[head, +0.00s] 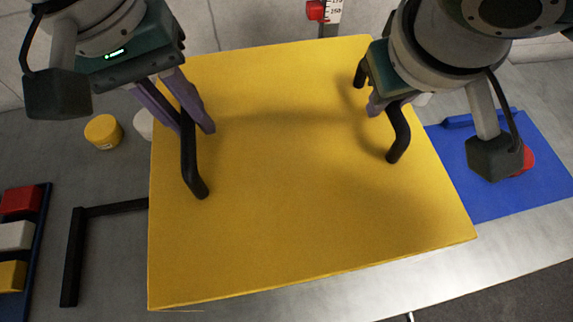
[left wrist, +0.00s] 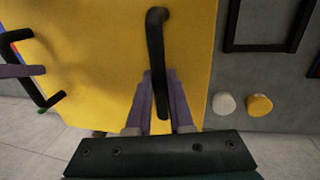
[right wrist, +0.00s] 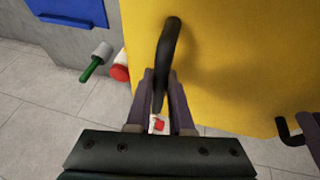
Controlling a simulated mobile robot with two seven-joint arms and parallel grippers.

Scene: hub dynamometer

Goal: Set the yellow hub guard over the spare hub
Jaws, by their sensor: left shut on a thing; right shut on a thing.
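The yellow hub guard (head: 300,210) is a large box-like cover with a black bar handle on each side of its top. It fills the middle of the head view. My left gripper (head: 200,130) is shut on the left handle (head: 192,160), which also shows in the left wrist view (left wrist: 157,50). My right gripper (head: 382,110) is shut on the right handle (head: 398,140), seen also in the right wrist view (right wrist: 168,50). The spare hub is not visible; the guard hides what lies beneath it. I cannot tell whether the guard is lifted or resting.
A black frame (head: 72,255) lies left of the guard, partly covered. A yellow cylinder (head: 102,131) and a white one (head: 143,124) stand behind it. A rack with red, white and yellow blocks (head: 38,235) is far left. A blue mat (head: 510,190) lies right.

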